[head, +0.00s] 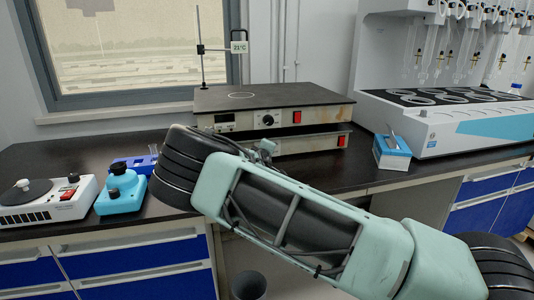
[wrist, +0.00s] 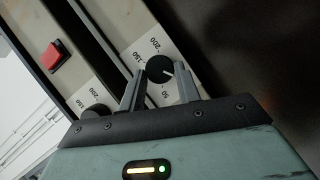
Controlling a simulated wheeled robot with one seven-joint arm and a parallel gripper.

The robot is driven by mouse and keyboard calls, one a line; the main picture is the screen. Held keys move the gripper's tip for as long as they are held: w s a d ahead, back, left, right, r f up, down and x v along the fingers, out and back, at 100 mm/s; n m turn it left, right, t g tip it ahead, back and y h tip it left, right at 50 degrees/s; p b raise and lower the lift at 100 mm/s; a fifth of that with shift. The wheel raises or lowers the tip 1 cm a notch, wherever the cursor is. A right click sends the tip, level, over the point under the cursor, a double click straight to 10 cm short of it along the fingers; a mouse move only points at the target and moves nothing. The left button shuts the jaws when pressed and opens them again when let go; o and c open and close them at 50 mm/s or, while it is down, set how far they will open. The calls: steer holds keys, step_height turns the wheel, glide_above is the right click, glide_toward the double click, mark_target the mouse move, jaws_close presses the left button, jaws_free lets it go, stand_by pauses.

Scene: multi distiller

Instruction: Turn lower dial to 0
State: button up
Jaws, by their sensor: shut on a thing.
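The lower dial (wrist: 160,69) is a round black knob with a white pointer mark, on the front of the lower hotplate (head: 315,143). In the wrist view its pointer points right and slightly down. The scale beside it shows 200, 150 and 50; the 0 mark cannot be made out. My gripper (wrist: 159,76) is shut on this dial, one finger on each side. In the head view my arm hides the lower dial and most of the gripper. The upper dial (head: 267,120) is on the upper hotplate (head: 325,97); it also shows in the wrist view (wrist: 95,112).
A red switch (head: 297,117) sits beside the upper dial, and another red switch (head: 341,141) is on the lower hotplate. A blue box (head: 392,152) and a large distiller (head: 450,130) stand to the right. Small blue and white devices stand on the left of the dark bench.

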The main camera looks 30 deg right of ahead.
steer(key=o, duration=0.9)
steer(key=shift+o, duration=0.3)
steer(key=shift+d+r, duration=0.1)
